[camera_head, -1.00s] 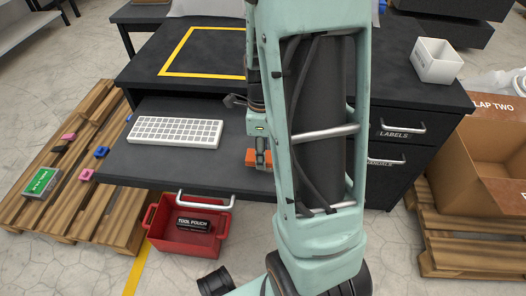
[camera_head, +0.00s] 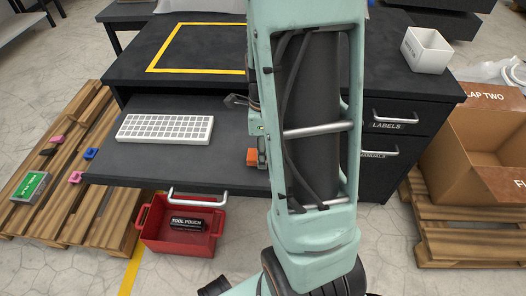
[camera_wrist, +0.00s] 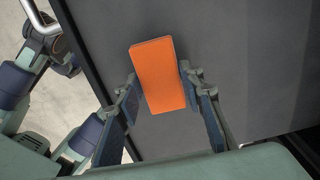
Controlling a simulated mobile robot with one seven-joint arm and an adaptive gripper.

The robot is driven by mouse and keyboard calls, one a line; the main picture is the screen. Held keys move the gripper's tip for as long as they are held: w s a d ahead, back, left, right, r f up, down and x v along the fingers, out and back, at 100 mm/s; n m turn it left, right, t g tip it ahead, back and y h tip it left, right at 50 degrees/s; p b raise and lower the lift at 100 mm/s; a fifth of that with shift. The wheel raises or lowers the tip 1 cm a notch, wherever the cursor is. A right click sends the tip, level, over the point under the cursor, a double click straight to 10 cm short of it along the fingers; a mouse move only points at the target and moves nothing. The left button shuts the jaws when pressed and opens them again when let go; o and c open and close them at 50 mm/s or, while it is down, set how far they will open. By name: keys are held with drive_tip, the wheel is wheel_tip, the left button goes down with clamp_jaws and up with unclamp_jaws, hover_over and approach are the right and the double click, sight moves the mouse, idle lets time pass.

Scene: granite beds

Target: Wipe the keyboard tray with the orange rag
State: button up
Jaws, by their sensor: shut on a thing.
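The keyboard tray (camera_head: 150,170) is a dark pulled-out shelf with a silver handle (camera_head: 198,198) on its front edge. A white keyboard (camera_head: 165,129) lies on its left part. The orange rag (camera_wrist: 160,75) is a block-like piece between my gripper's two fingers in the wrist view, over the dark tray surface. My gripper (camera_wrist: 160,87) is shut on it. In the head view only a small part of the rag (camera_head: 252,157) shows beside my arm, at the tray's right part. My arm hides most of the gripper there. I cannot tell whether the rag touches the tray.
The desk top (camera_head: 200,50) with a yellow outline is above and behind the tray. Drawers (camera_head: 385,150) stand at the right. A red bin (camera_head: 180,240) with a tool pouch is below the tray. Pallets flank the desk, with a cardboard box (camera_head: 485,145) at right.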

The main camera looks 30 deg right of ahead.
drive_tip(key=shift+f+b, duration=0.35)
drive_tip(key=shift+f, duration=0.35)
drive_tip(key=o, duration=1.1)
drive_tip(key=c, duration=0.3)
drive_tip(key=shift+r+p, duration=0.45)
drive_tip(key=shift+p, duration=0.15)
drive_tip(key=shift+c, duration=0.4)
drive_tip(key=c, duration=0.9)
drive_tip(key=shift+c, duration=0.3)
drive_tip(key=shift+a, duration=0.15)
